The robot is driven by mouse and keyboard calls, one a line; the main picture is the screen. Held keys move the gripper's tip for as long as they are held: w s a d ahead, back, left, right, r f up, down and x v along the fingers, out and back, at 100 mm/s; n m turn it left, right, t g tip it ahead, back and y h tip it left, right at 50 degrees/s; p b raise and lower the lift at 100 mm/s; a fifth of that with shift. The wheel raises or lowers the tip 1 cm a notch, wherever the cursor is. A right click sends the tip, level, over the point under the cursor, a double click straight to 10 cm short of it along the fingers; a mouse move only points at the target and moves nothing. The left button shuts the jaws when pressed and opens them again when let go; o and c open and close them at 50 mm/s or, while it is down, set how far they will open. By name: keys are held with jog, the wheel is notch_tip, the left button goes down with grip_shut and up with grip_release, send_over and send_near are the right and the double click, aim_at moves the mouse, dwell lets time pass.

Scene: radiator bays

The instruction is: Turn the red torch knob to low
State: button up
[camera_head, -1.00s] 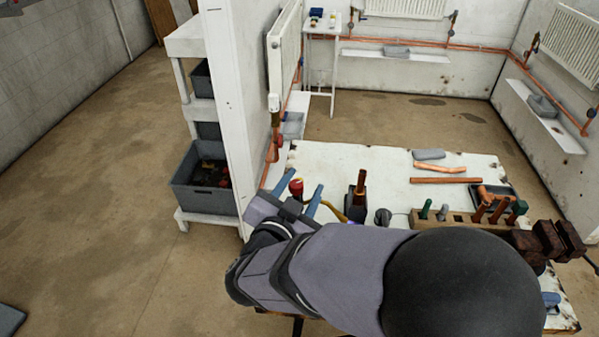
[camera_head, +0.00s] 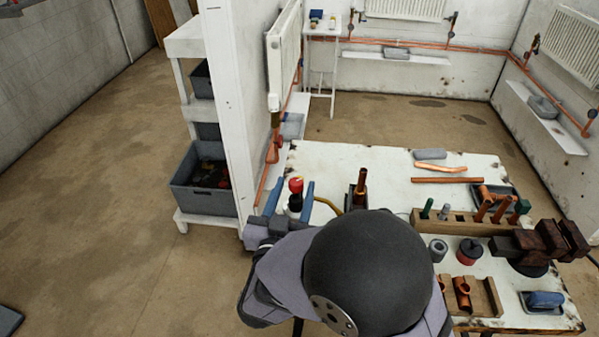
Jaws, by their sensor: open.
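The torch's red knob (camera_head: 296,184) shows near the left end of the white workbench, on top of a dark and pale stem. A yellow hose (camera_head: 328,204) runs to the right beside it. My gripper (camera_head: 291,193) has its two blue fingers apart, one on each side of the knob in this view. I cannot tell whether either finger touches it. The knob's markings and pointer are too small to read. My arm hides the lower part of the torch and the bench in front of it.
The white workbench (camera_head: 350,160) carries a copper pipe in a dark block (camera_head: 358,190), a wooden rack (camera_head: 465,222) of tools, a brown vise (camera_head: 540,245) and loose copper pipes (camera_head: 446,180). A white partition (camera_head: 226,110) stands close at the left of my gripper.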

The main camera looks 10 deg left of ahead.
jog(key=shift+w+d+p, duration=0.15)
jog(key=shift+w+p, duration=0.25)
jog(key=shift+w, duration=1.1)
jog(key=shift+w+d+p, duration=0.1)
jog(key=shift+w+p, duration=0.25)
jog(key=shift+w, duration=1.1)
jog(key=c, duration=1.1)
